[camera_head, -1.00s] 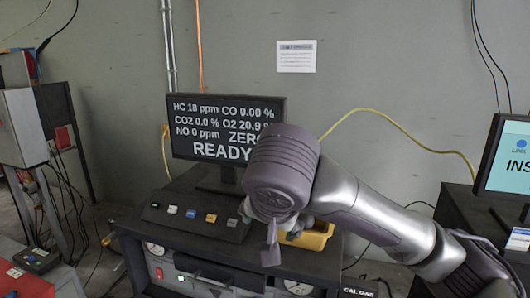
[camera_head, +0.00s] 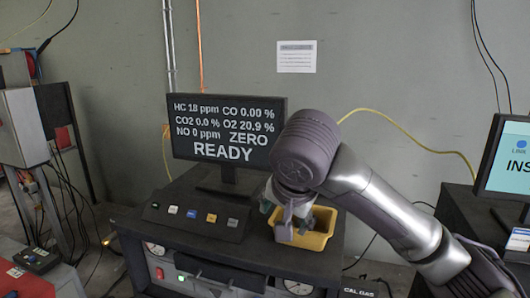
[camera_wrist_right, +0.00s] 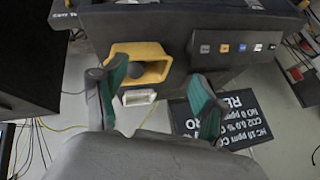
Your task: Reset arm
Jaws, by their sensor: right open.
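My right arm (camera_head: 375,205) reaches in from the right in the head view. Its gripper (camera_head: 283,222) is small and partly hidden by the wrist there, in front of or above a yellow tray (camera_head: 316,241) on the dark analyzer cabinet. In the right wrist view the two green-padded fingers of the gripper (camera_wrist_right: 155,97) stand wide apart, with nothing held. The yellow tray (camera_wrist_right: 153,50) shows beyond them, with a dark round shape in its opening. My left gripper is in neither view.
A monitor (camera_head: 225,130) reading READY stands behind a row of buttons (camera_head: 190,219) on the cabinet (camera_head: 225,262), left of the gripper. A second screen (camera_head: 505,160) is at the right edge. A yellow cable (camera_head: 410,135) hangs along the wall.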

